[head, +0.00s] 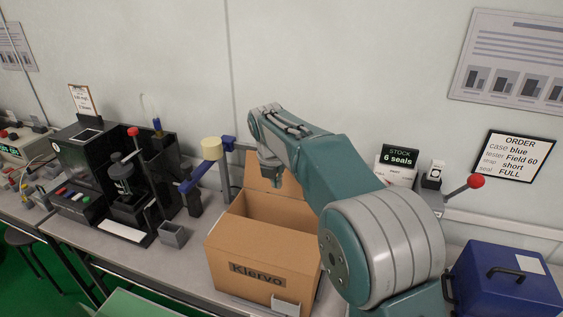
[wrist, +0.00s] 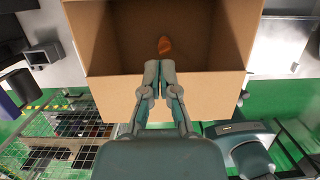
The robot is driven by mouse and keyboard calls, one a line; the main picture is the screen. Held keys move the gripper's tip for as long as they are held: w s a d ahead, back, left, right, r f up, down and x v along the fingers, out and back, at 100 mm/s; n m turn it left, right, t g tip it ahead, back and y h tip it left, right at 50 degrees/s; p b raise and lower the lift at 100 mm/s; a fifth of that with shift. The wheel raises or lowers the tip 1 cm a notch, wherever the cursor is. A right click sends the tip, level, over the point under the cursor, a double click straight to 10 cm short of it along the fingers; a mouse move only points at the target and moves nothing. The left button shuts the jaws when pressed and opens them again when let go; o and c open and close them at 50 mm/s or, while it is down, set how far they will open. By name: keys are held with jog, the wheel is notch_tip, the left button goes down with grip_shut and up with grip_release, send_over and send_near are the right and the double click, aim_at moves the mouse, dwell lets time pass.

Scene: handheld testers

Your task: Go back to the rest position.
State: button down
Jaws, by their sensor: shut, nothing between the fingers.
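My gripper (wrist: 160,68) is shut and empty in the wrist view, its two fingertips side by side over the open cardboard box (wrist: 108,95). A small orange-brown object (wrist: 165,45) shows in the box just beyond the fingertips; I cannot tell what it is. In the head view the box (head: 240,258), marked "Klervo", stands on the bench with its top open and one flap up at the back. My arm reaches over it from the right, its wrist end above the back of the box. The fingers are not clear there.
A blue case (head: 508,283) stands at the right. A red-knobbed lever (head: 476,181) and a stock sign (head: 399,158) are behind my arm. A black press machine (head: 123,185) and a blue arm with a cream roll (head: 211,148) stand left of the box. The wall is close behind.

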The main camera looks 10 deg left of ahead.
jog(key=w+d+r, duration=0.1)
jog(key=w+r, duration=0.3)
jog(key=s+d+r+m, duration=0.5)
jog(key=d+r+m, duration=0.15)
jog(key=d, duration=0.25)
jog(key=s+d+r+m+t, duration=0.1)
jog(key=s+d+r+m, duration=0.1)
jog(key=s+d+m, duration=0.8)
jog(key=s+d+f+m, duration=0.3)
jog(key=s+d+m, duration=0.1)
jog(key=s+m, duration=0.2)
jog(key=s+d+f+m+t, duration=0.1)
jog(key=s+d+f+m, duration=0.1)
jog(key=s+d+m, duration=0.2)
jog(key=s+d+f+m, duration=0.3)
jog(key=s+d+m, duration=0.1)
jog(key=s+m, duration=0.4)
jog(key=shift+s+f+t, duration=0.3)
jog(key=shift+s+t, duration=0.1)
jog(key=shift+s, duration=0.7)
jog(key=shift+m, duration=0.25)
